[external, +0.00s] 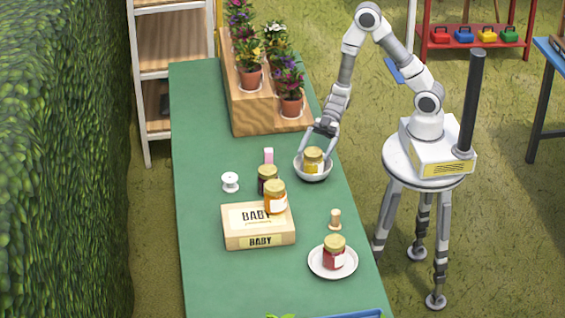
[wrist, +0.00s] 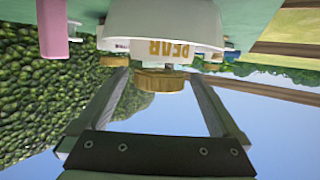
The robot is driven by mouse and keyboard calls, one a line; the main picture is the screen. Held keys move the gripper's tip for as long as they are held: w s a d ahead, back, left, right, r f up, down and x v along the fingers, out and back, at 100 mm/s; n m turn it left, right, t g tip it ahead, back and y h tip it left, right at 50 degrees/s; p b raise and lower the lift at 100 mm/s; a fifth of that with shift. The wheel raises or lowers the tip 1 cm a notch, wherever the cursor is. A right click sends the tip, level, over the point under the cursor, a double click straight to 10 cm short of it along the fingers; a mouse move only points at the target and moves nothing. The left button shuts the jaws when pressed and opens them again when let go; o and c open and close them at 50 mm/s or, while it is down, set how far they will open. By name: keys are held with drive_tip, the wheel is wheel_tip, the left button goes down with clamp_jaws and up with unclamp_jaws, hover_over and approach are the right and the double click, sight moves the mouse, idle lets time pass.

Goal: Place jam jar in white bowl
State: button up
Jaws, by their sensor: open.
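A jam jar (external: 313,161) with a gold lid and yellow contents stands in the white bowl (external: 313,175) near the table's right edge. In the wrist view its gold lid (wrist: 163,81) is close, with "PEAR" lettering just above it, and the white bowl (wrist: 195,22) shows behind. My gripper (external: 317,148) reaches down over the bowl. Its fingers are open and spread to either side of the jar's lid, also in the wrist view (wrist: 155,75). I cannot tell whether a finger touches the jar.
A red jar (external: 334,256) sits on a white plate (external: 318,269). A spool (external: 230,182), pink block (external: 268,156), wooden peg (external: 335,219) and flowerpot stand (external: 245,110) are nearby.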

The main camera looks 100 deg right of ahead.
drive_tip(key=p+v, duration=0.2)
drive_tip(key=v, duration=0.8)
drive_tip(key=shift+s+d, duration=0.2)
drive_tip(key=shift+r, duration=0.2)
